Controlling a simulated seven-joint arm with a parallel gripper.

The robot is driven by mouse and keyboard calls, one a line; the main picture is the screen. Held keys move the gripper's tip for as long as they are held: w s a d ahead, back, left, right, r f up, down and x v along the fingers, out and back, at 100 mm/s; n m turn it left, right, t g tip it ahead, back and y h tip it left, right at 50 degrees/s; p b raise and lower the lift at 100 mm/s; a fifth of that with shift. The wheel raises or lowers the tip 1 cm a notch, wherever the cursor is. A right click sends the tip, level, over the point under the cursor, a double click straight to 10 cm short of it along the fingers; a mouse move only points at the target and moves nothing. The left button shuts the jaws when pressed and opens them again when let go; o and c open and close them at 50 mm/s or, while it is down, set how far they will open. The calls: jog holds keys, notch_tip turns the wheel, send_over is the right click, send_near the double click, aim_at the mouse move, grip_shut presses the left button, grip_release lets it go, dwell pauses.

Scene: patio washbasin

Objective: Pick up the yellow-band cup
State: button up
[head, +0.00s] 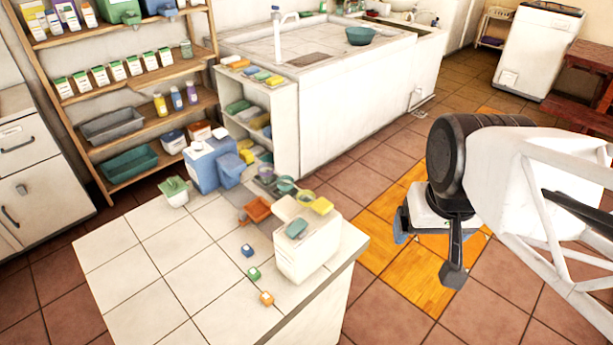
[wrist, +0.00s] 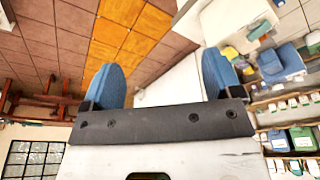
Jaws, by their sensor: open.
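A cup with a yellow rim or band (head: 305,198) stands on the tiled counter (head: 130,262) in the head view, behind a white box. It is small there, and its lower part is hidden. A teal-rimmed cup (head: 286,184) and a purple-grey cup (head: 266,174) stand in a row beside it. My gripper (head: 443,238) is in the air to the right of the counter, well away from the cups. In the wrist view my gripper (wrist: 162,82) shows two blue fingers wide apart with nothing between them. I cannot make out the yellow-band cup in the wrist view.
The white box (head: 308,250) with a teal item on top stands at the counter's right edge. An orange tray (head: 257,209), a blue container (head: 208,165) and several small coloured blocks are nearby. The counter's left part is clear. A white washbasin (head: 345,100) stands behind.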

jog(key=shift+w, duration=0.1)
jog(key=m+g, duration=0.3)
jog(key=m, duration=0.2)
send_over(306, 203)
jog(key=w, duration=0.3)
notch_tip(306, 203, down, 20)
jog(key=shift+s, duration=0.2)
jog(key=shift+d, duration=0.1)
jog(key=shift+f, duration=1.25)
jog(key=shift+f, duration=0.15)
